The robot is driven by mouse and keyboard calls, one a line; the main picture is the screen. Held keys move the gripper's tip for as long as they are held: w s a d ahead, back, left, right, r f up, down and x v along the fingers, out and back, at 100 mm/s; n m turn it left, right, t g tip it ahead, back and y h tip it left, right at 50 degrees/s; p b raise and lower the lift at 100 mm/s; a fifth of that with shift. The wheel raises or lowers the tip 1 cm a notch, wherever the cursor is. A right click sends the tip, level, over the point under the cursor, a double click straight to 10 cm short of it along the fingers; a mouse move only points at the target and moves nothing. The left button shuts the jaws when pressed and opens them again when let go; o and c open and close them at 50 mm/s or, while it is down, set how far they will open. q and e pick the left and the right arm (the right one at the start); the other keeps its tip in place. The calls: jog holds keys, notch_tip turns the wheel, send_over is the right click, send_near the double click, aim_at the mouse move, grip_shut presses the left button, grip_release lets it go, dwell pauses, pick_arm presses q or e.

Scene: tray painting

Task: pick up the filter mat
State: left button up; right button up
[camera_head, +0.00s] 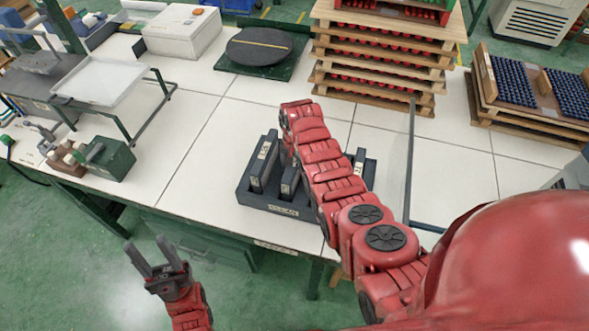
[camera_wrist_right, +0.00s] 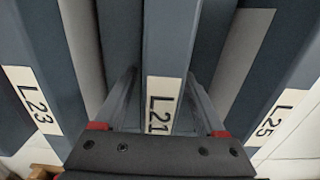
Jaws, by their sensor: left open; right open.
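A dark rack (camera_head: 278,206) on the white table holds several dark upright slabs, one of them (camera_head: 264,163) at its left. No label reads "filter mat", so I cannot tell whether a slab is the mat. In the right wrist view the slabs carry white labels: L23 (camera_wrist_right: 33,99), L21 (camera_wrist_right: 161,105) and L25 (camera_wrist_right: 279,117). My right gripper (camera_wrist_right: 160,82) is open, with one finger on each side of the L21 slab; contact is unclear. In the head view my right arm hides this gripper and part of the rack. My left gripper (camera_head: 147,243) is open and empty, off the table's front edge.
A white box (camera_head: 182,32) and a round dark disc (camera_head: 259,46) stand at the back. Stacked wooden trays (camera_head: 378,75) are behind the rack, more trays (camera_head: 530,90) at right. A green device (camera_head: 107,158) sits left. Table between device and rack is clear.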

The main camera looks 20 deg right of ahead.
grip_shut()
dwell(0.4)
jog(key=shift+r, duration=0.1)
